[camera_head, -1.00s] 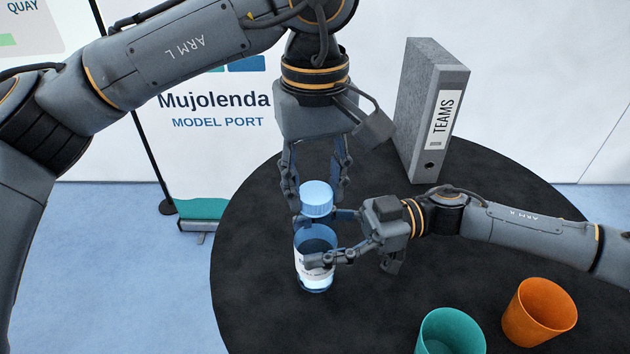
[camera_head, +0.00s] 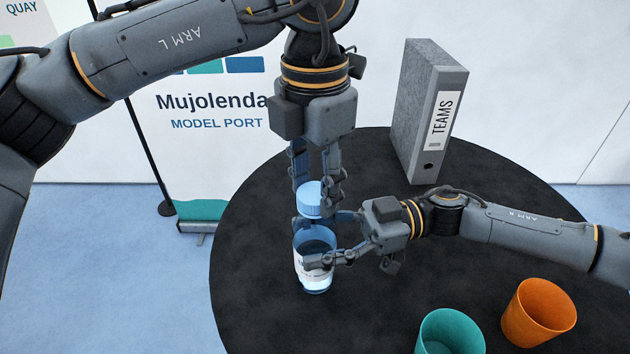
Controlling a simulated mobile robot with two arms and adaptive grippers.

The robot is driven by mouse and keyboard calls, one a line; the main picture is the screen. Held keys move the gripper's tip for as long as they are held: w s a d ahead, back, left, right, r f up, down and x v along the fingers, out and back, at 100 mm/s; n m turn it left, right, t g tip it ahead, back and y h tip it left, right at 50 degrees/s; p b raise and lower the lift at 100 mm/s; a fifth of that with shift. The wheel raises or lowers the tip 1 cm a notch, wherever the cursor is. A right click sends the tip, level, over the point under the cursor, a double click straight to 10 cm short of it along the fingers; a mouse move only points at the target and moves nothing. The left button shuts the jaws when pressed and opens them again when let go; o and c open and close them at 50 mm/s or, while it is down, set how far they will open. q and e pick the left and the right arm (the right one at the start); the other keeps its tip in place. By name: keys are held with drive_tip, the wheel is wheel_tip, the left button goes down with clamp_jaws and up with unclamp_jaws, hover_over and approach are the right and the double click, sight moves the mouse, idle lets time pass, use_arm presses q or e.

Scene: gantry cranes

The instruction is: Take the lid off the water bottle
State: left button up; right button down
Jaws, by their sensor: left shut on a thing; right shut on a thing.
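The water bottle (camera_head: 315,241) stands upright on the round black table (camera_head: 260,300). It is clear blue with a pale label, and its open top shows. The light-blue lid (camera_head: 310,199) is above the bottle's mouth, with a visible gap between them. My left gripper (camera_head: 313,205) comes down from above and is shut on the lid, fingers at its sides. My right gripper (camera_head: 318,245) comes in from the right and is shut on the bottle's body. Its fingers hide part of the bottle's upper side and label.
A teal cup (camera_head: 450,333) and an orange cup (camera_head: 540,312) stand at the table's front right. A grey binder (camera_head: 428,115) labelled TEAMS stands at the back. A banner (camera_head: 215,150) is behind the table to the left. The table's left part is clear.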

use_arm(q)
drive_tip(key=n, duration=0.9)
drive_tip(key=shift+w+n, duration=0.1)
drive_tip(key=shift+n, duration=0.2)
drive_tip(key=n, duration=0.5)
drive_tip(key=shift+r+n, duration=0.1)
drive_tip(key=shift+n, duration=0.2)
drive_tip(key=n, duration=0.4)
drive_tip(key=shift+a, duration=0.1)
drive_tip(key=shift+r, duration=1.1)
drive_tip(key=shift+r, duration=0.1)
